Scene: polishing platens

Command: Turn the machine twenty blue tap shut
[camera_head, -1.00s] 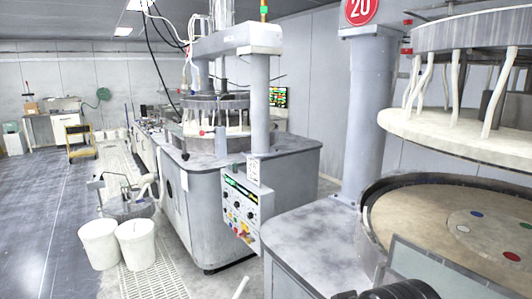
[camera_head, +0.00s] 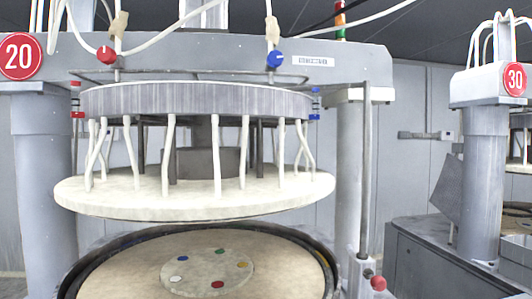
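Machine twenty carries a round red sign with 20 (camera_head: 20,56) at the upper left. Its blue tap (camera_head: 275,58) is a round blue knob with a light line on its face, on the front of the overhead beam (camera_head: 225,50), below a hose fitting. The line looks tilted, but I cannot tell whether the tap is open or shut. A similar red tap (camera_head: 106,54) sits to the left on the same beam. Smaller blue fittings (camera_head: 315,117) are at the right edge of the upper platen. My gripper is not in view.
The upper platen (camera_head: 195,194) hangs above the round lower platen (camera_head: 130,275), which has coloured spots at its centre. A vertical rod (camera_head: 364,170) and red ball knob (camera_head: 378,283) stand at the right. Machine thirty (camera_head: 484,165) is farther right. White hoses loop over the beam.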

